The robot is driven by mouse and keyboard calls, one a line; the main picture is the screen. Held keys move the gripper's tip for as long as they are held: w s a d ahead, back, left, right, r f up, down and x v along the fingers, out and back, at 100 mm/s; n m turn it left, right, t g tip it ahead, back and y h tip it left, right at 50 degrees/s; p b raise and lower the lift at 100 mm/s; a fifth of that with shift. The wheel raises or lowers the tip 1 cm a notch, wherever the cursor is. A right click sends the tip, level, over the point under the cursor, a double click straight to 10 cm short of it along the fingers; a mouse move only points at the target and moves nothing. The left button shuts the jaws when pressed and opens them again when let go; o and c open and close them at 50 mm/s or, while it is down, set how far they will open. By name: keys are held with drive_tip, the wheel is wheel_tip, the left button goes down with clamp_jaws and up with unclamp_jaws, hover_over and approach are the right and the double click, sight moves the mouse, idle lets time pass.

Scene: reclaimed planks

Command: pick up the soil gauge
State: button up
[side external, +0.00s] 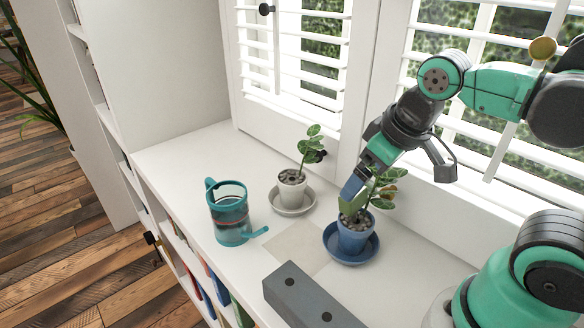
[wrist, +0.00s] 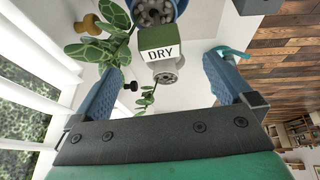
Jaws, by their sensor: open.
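The soil gauge (wrist: 159,42) has a green top and a white face reading DRY in the wrist view. It stands at the blue pot (wrist: 181,8) of pebbles; its lower part is hidden. In the side view the gauge's green part (side external: 350,205) shows above the blue pot (side external: 353,238), just under my fingers. My gripper (side external: 357,185) is tilted down over that pot. In the wrist view my gripper (wrist: 161,62) is open, its two blue fingers apart with the gauge seen between them. I cannot tell whether either finger touches it.
Leafy stems (side external: 384,190) grow from the blue pot, close by my fingers. A white potted plant (side external: 292,192) and a teal watering can (side external: 230,215) stand to the left. A grey block (side external: 308,298) lies in front. Window shutters (side external: 300,55) rise behind.

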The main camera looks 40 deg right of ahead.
drive_tip(key=shift+x, duration=2.95)
drive_tip(key=shift+s, duration=0.1)
drive_tip(key=c, duration=1.5)
wheel_tip(320, 180, up, 26)
drive_tip(key=shift+f, duration=0.1)
